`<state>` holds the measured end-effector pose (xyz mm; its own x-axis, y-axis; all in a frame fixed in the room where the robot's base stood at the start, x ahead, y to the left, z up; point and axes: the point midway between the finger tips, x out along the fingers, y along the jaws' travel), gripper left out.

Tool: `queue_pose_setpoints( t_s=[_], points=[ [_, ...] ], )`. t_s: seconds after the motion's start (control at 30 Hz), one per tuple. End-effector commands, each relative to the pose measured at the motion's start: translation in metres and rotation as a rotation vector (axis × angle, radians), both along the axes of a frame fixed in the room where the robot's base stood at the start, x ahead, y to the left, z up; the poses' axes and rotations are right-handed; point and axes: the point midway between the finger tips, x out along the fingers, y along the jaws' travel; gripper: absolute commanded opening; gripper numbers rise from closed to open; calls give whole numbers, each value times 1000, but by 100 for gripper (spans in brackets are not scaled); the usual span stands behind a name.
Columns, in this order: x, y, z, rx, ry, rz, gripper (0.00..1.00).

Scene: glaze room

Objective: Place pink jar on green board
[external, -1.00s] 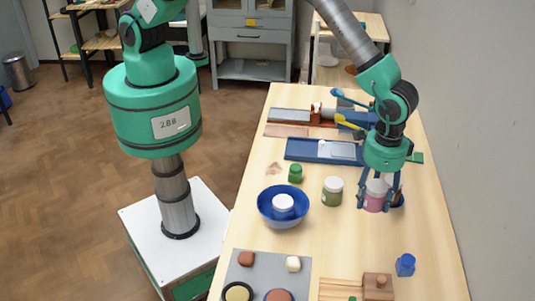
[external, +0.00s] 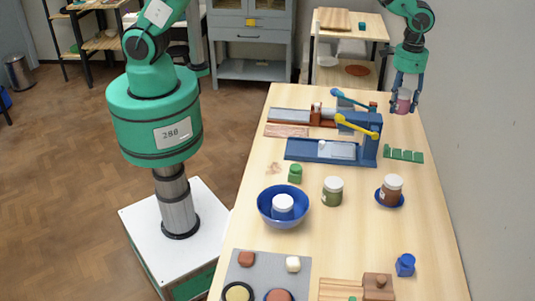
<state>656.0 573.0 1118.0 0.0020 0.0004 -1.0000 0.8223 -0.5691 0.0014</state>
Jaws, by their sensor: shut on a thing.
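The pink jar (external: 403,103) is held upright between the fingers of my gripper (external: 404,108), at the far right end of the wooden table. I cannot tell its exact height above the table. A flat green piece with notches (external: 404,155) lies on the table nearer the camera than the jar, right of the blue lever machine. It is the only board-like green thing that I see. The jar and the green piece are apart.
The blue machine with yellow (external: 358,123) and blue levers stands left of the green piece. A brown jar (external: 391,188) stands on a blue saucer, with a green jar (external: 333,191) to its left. A blue bowl (external: 270,212) holds a white-lidded jar. The wall borders the right side.

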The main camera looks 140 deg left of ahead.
Motion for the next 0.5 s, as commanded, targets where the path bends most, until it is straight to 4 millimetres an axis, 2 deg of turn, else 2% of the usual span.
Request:
queue_pose_setpoints(
  t_s=[0.03, 0.17, 0.5],
  points=[
    [-6, 8, 3, 2, -3, 7, 15],
    [-17, 19, 7, 2, -3, 17, 15],
    [-20, 21, 9, 2, -3, 20, 15]
  ],
)
